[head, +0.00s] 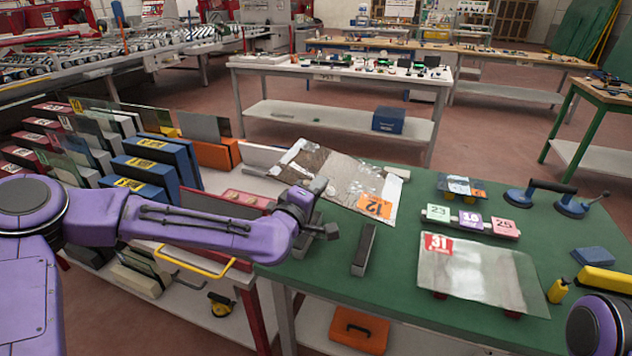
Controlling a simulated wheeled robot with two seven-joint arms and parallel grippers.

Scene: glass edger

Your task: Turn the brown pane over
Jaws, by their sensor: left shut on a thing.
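A brown-tinted pane (335,168) with an orange label 12 is over the back left of the green table. Its far left corner reaches toward the rack. My left gripper (318,208) is at the pane's near left edge and is shut on it. The fingertips are partly hidden by the gripper's own body. I cannot tell how high the pane is above the table. My right gripper is not in view; only a purple part of my right arm shows at the bottom right.
A clear pane (478,275) labelled 31 lies on supports at the table's front. A dark grey bar (364,250) stands left of it. Colored number blocks (470,220), a suction lifter (545,195), a blue block (593,257) and a yellow bottle (558,290) are at right. A slotted rack (240,190) adjoins left.

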